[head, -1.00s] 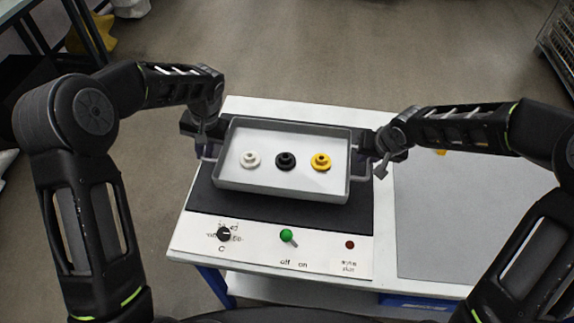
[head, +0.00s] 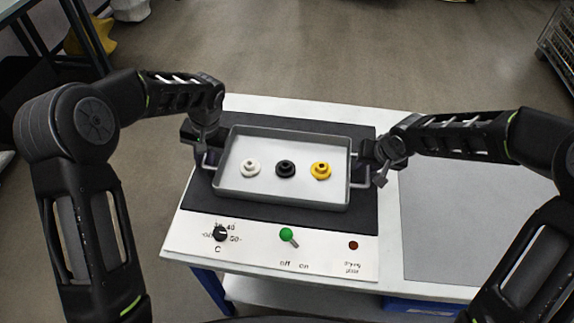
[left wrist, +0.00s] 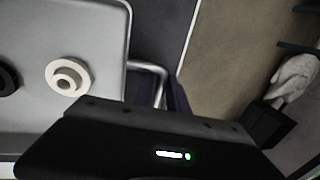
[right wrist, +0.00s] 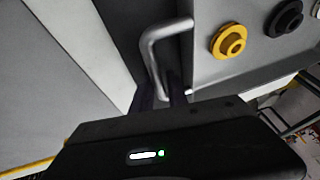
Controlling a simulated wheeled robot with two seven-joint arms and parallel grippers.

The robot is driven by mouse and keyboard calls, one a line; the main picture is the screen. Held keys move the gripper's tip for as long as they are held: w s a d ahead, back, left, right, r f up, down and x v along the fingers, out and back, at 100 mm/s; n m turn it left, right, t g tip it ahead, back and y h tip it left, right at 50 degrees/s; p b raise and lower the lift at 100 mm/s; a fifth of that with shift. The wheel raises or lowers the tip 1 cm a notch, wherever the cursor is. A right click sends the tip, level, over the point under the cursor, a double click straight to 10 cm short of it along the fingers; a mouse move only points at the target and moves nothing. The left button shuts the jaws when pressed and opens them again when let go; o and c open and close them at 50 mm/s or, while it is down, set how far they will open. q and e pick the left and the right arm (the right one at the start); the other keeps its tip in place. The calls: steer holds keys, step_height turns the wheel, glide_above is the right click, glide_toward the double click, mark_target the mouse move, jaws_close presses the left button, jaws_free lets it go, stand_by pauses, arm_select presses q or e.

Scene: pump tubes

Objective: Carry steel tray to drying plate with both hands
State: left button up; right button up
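The steel tray (head: 230,192) is a shallow grey rectangle over the black drying plate (head: 365,222). It looks level; I cannot tell whether its underside touches the plate. My left gripper (head: 204,155) is at the tray's left handle, a bent rod also seen in the left wrist view (left wrist: 158,72). My right gripper (head: 376,165) is at the right handle. In the right wrist view its fingers lie on either side of that handle (right wrist: 152,48). Both grippers appear shut on their handles, though the left fingertips are mostly hidden.
In the tray lie a white (head: 250,168), a black (head: 286,168) and a yellow flanged part (head: 320,170). The plate's front panel has a dial (head: 220,233), a green-tipped switch (head: 288,235) and a red lamp (head: 353,245). The grey worktop (head: 450,235) at right is clear.

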arm_select(q)
steer(key=shift+o, duration=1.3)
steer(key=shift+r, duration=0.1)
arm_select(e)
steer(key=shift+o, duration=1.3)
steer(key=shift+r, duration=0.1)
arm_select(q)
steer(key=v, duration=1.2)
arm_select(e)
steer(key=v, duration=1.2)
arm_select(q)
steer(key=shift+s, duration=0.1)
